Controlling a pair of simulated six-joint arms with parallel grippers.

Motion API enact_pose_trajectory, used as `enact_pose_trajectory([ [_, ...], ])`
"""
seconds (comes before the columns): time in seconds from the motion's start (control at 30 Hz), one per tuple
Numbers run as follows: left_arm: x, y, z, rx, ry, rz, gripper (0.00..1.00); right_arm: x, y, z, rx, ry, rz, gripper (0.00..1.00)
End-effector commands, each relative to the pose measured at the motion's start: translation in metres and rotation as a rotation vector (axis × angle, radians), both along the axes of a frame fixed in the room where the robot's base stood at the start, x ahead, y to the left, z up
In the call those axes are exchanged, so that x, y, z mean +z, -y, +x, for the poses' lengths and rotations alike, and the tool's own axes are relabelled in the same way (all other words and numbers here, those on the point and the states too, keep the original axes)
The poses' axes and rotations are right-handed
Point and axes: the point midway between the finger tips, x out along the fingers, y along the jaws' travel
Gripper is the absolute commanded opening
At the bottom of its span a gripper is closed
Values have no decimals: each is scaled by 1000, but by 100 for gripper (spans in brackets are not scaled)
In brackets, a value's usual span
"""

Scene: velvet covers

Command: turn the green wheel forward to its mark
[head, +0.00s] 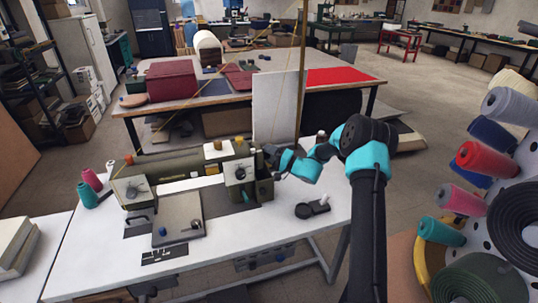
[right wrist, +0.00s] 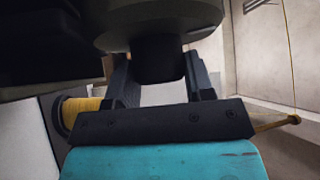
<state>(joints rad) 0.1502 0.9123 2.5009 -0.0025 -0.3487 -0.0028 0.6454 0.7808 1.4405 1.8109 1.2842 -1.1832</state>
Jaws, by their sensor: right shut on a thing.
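An olive-green sewing machine (head: 262,188) stands on the white table. In the right wrist view, the dark green wheel (right wrist: 122,24) fills the top of the picture, with a black knob (right wrist: 158,62) projecting from it. My right gripper (head: 270,154) is at the machine's right end, where it largely hides the wheel in the head view. In the right wrist view its two fingers (right wrist: 157,78) stand on either side of the knob, shut on it. I cannot make out the mark in either view. My left gripper is not in view.
The white table (head: 240,238) holds pink and teal thread cones (head: 88,195) at left and a small black object (head: 312,207) at right. A rack of coloured rolls (head: 480,160) stands at far right. A yellow spool (right wrist: 80,112) is beside the gripper.

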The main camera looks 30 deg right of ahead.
Motion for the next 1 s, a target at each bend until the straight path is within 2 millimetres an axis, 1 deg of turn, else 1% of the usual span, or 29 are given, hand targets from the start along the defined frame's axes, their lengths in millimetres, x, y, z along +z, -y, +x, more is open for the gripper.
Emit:
enact_pose_trajectory([
  [0.2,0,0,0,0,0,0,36,0,0,0,2,-2,0,25],
  [0.23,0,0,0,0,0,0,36,0,0,0,2,-2,0,51],
  [0.47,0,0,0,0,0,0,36,0,0,0,1,-1,0,73],
  [0.77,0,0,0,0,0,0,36,0,1,-2,1,-1,0,74],
  [0.87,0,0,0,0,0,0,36,-1,4,-6,0,-1,0,74],
  [1.0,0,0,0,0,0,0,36,-5,12,-21,0,-3,-1,74],
])
